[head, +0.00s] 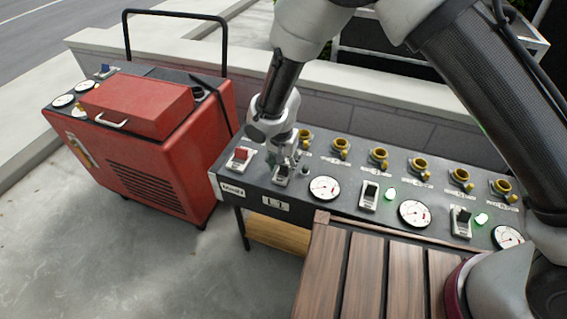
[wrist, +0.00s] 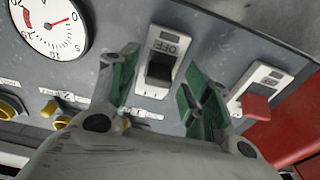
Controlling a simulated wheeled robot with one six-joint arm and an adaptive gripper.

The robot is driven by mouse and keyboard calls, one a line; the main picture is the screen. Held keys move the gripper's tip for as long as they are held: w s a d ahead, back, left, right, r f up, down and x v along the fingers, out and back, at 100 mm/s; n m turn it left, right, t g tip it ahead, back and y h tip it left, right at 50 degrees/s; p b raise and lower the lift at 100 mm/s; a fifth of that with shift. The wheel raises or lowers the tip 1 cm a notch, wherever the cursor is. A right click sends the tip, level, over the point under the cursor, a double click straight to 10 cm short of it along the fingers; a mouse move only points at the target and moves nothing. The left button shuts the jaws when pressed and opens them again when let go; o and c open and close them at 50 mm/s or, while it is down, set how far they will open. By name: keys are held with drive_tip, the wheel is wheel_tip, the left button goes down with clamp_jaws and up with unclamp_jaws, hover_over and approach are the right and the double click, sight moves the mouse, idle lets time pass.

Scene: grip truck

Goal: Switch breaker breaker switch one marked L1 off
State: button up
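A breaker switch with a black toggle (wrist: 160,68) on a pale plate sits between my fingers in the wrist view. The plate reads OFF beside the toggle. I cannot tell whether the toggle touches a finger or which way it is set. In the head view, this switch (head: 281,177) is second from the left on the dark panel (head: 335,208), right of a red switch (head: 240,155). My gripper (head: 288,162) points down just over it. In the wrist view my gripper (wrist: 161,84) has green-padded fingers apart, one on each side of the toggle. No L1 marking is readable.
The red switch (wrist: 256,106) is close to the right finger. Two similar switches (head: 370,194) (head: 461,221) stand further right beside lit green lamps. Yellow sockets (head: 379,157) line the panel's back. A red generator (head: 150,150) stands left; wooden slats (head: 365,270) lie in front.

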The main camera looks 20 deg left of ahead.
drive_tip(key=shift+r, duration=0.1)
wheel_tip(320, 180, up, 12)
drive_tip(key=s, duration=0.1)
drive_tip(key=shift+s, duration=0.15)
